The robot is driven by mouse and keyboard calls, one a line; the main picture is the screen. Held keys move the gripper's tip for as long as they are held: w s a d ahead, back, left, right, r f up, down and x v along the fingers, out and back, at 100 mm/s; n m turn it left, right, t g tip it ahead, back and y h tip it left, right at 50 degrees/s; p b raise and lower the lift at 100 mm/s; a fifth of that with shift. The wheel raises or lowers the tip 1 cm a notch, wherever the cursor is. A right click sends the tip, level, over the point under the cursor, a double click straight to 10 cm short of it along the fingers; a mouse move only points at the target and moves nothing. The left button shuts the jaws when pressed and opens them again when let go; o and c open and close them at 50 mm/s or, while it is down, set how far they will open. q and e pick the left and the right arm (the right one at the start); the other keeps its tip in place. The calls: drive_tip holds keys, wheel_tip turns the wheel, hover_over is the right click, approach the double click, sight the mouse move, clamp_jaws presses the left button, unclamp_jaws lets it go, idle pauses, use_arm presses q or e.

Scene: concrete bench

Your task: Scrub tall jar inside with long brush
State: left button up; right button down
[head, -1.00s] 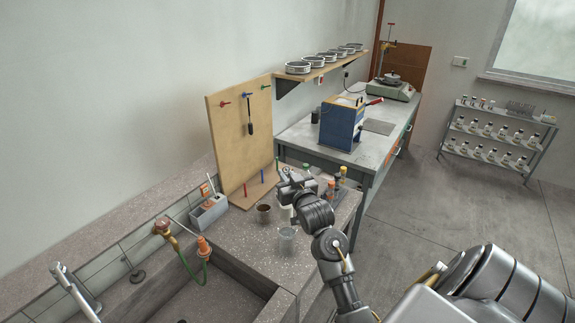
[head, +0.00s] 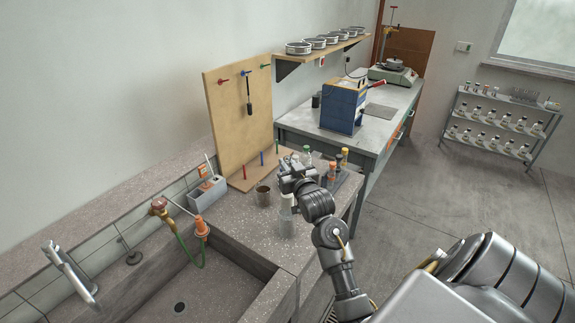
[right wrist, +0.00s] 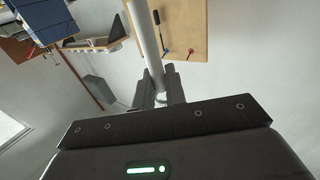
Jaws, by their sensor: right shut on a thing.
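A tall clear jar (head: 286,226) stands on the speckled counter at the right of the sink. My right gripper (head: 291,180) is above it in the head view. In the right wrist view my right gripper (right wrist: 159,92) is shut on a long pale rod (right wrist: 147,38), which looks like the long brush. A whitish part of it (head: 288,201) shows below the gripper, at the jar's mouth. I cannot tell how far it is inside, and no bristles can be made out. My left gripper is not in view.
Behind are a pegboard (head: 228,120) with a hanging black brush (head: 249,106) and several bottles (head: 333,170). A grey caddy (head: 207,193) and the sink (head: 205,297) with a hose lie left.

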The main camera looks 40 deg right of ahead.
sight(287, 202)
drive_tip(key=shift+f+b, duration=3.25)
drive_tip(key=shift+f, duration=2.35)
